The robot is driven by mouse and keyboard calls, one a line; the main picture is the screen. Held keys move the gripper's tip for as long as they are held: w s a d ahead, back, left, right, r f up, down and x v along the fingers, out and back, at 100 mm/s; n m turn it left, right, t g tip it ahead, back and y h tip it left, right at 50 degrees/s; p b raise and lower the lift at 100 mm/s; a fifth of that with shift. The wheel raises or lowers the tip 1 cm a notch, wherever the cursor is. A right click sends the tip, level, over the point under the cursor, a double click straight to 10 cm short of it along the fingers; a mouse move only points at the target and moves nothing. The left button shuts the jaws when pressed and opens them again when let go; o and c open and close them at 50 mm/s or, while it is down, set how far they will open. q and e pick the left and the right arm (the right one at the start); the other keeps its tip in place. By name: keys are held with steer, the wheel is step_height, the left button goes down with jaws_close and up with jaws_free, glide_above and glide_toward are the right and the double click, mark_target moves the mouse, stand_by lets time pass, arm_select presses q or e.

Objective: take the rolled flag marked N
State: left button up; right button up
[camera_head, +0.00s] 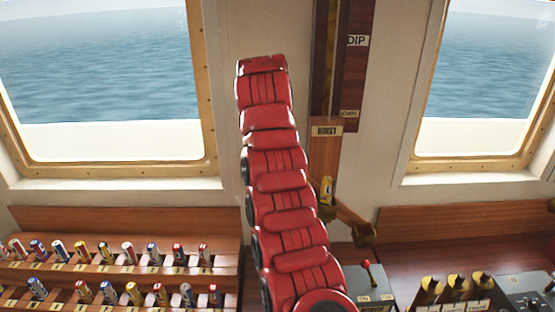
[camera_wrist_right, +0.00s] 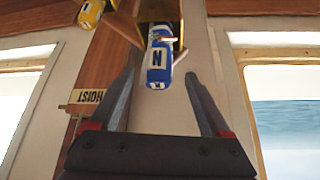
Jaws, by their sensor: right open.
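The blue rolled flag marked N (camera_wrist_right: 154,77) shows in the right wrist view, with a white band and a black N. Its upper part is in a brass-coloured holder (camera_wrist_right: 128,27). My right gripper (camera_wrist_right: 160,74) is open, one finger on each side of the flag in the picture. I see no finger touching it, and I cannot tell how deep the flag sits between them. In the head view I cannot make out the N flag or my right gripper. My left gripper is not in view.
A yellow rolled flag (camera_wrist_right: 91,14) is beside the holder; a yellow one also shows in the head view (camera_head: 327,190). The HOIST board (camera_head: 326,131) stands between two windows. A rack (camera_head: 222,243) of several rolled flags is at left. A control box (camera_head: 372,284) with a red-knobbed lever is below.

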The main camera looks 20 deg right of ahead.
steer(key=shift+w+d+f+p, duration=0.15)
steer(key=shift+f+p, duration=0.05)
steer(key=shift+p, duration=0.15)
steer(key=p+x, duration=0.3)
steer(key=x, duration=0.1)
steer(key=shift+w+d+f, duration=0.15)
steer(key=shift+f, duration=0.25)
jaws_close()
